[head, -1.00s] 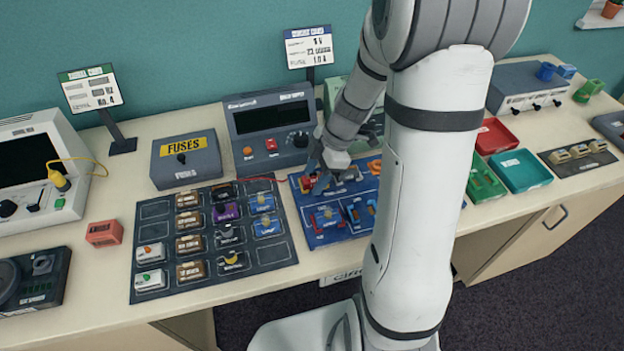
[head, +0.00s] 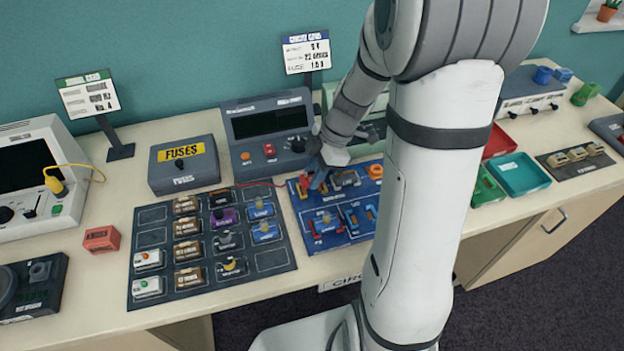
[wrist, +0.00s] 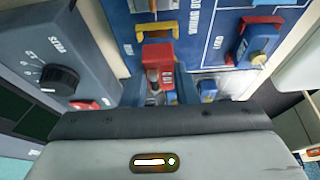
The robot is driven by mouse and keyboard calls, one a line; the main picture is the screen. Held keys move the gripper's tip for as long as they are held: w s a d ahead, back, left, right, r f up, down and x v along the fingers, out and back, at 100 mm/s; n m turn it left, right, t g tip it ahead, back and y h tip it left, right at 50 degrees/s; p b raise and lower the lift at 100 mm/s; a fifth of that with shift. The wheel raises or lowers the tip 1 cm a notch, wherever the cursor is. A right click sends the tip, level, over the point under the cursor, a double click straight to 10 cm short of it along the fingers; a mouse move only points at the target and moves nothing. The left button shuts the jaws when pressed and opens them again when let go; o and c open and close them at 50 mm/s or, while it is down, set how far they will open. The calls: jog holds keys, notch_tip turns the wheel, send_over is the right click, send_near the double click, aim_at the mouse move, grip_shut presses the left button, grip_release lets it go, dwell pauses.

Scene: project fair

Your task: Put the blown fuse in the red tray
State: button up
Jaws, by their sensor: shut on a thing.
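The red tray (head: 500,141) is on the right of the table, partly hidden behind my arm. My gripper (head: 316,182) is low over the left back part of the blue wiring board (head: 341,238). In the wrist view my gripper (wrist: 153,92) is shut on a red labelled piece (wrist: 158,54), which stands up between the fingers. A metallic part shows below its red top. I cannot tell from its label whether this is the blown fuse, nor whether it is clear of the board.
A teal tray (head: 521,174) and a green tray (head: 487,188) stand near the red tray. The power supply (head: 268,128) is close behind my gripper. A dark parts mat (head: 150,238) with several components lies left. A red wire (head: 262,184) runs to the board.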

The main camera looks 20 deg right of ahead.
notch_tip(320, 180, up, 7)
jog(key=shift+r, duration=0.2)
notch_tip(320, 180, up, 3)
jog(key=shift+r+p, duration=0.15)
jog(key=shift+p, duration=0.15)
dwell(0.4)
